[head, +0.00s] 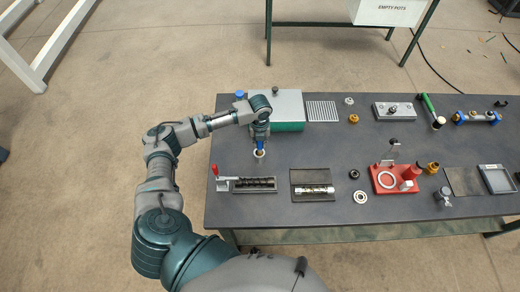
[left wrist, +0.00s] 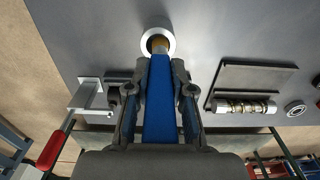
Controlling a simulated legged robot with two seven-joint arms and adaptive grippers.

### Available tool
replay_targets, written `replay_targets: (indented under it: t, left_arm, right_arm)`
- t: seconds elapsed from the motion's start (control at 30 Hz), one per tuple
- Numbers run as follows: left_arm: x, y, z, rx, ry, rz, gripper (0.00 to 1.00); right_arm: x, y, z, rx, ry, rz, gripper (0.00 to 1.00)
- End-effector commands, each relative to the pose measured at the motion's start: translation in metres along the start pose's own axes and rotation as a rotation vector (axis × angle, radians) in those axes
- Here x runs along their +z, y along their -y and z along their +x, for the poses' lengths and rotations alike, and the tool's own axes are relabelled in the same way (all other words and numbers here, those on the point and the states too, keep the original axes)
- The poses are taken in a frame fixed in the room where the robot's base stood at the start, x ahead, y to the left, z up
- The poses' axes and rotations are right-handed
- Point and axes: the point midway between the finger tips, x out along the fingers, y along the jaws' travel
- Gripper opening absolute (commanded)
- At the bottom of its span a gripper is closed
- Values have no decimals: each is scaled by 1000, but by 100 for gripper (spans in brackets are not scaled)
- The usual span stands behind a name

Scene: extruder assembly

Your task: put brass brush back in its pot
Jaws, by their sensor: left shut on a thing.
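The brass brush (left wrist: 161,105) has a long blue handle and a brass-coloured end. My left gripper (head: 260,139) is shut on the blue handle, with one finger on each side in the left wrist view. The pot (left wrist: 149,36) is a small round pot with a pale rim, on the dark table at the left. In the left wrist view the brass end lies inside the outline of the rim; I cannot tell how deep it sits. In the head view the blue handle (head: 260,147) shows just above the pot (head: 259,154). My right gripper is not in view.
A green box with a grey top (head: 288,110) stands behind my left gripper. A red-handled clamp fixture (head: 245,185) and a dark mat with a metal screw part (head: 312,188) lie nearer the front edge. The table (head: 300,153) is bare right of the pot.

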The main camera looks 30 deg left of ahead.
Motion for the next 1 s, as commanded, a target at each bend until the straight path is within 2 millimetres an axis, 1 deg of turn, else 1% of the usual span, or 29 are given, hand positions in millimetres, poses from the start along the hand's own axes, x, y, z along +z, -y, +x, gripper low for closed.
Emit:
replay_targets:
  t: [0.13,0.2,0.3,0.7,0.73,0.77,0.8,0.83,1.0]
  left_arm:
    - [-1,-1,25,3,-4,0,0]
    - [-1,0,32,2,-4,0,0]
    - [-1,0,41,1,-1,0,0]
    - [-1,1,48,2,0,0,0]
    - [-1,1,48,2,0,0,27]
    - [-1,1,48,1,0,0,34]
    - [-1,0,48,1,0,0,44]
    - [0,0,48,1,0,0,47]
    - [0,0,48,1,-1,0,47]
  right_arm:
    - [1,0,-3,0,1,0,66]
    - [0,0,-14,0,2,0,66]
    - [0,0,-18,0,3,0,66]
    - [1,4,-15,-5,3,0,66]
    - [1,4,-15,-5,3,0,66]
    - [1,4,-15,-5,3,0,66]
    - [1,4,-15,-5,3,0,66]
    - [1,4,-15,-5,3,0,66]
    - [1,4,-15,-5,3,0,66]
